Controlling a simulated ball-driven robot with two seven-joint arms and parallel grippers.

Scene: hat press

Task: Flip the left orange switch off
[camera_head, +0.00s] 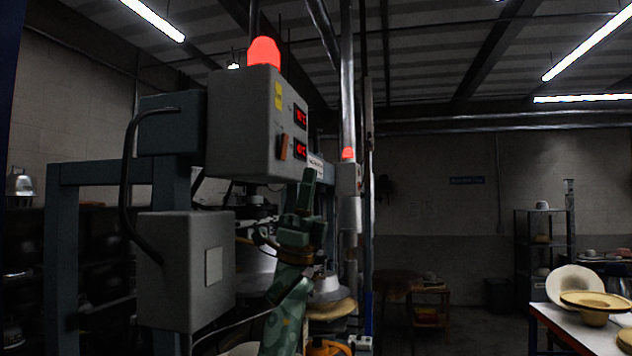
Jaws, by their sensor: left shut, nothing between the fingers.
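An orange switch (283,146) is on the front panel of a grey control box (240,125), left of the lower red digital display. It is small and seen at a slant, so I cannot tell its position. A red lamp (264,52) on top of the box is lit. My left gripper (309,177) is green, shut and empty. It points upward just below and to the right of the switch in the picture, apart from it. I cannot judge its depth to the panel. My right gripper is not in view.
A lower grey box (187,270) with a black cable stands at the left on the press frame (62,255). A smaller box with a red lamp (348,153) is right of the gripper. A table (570,328) with hats is at the far right. The floor between is dim.

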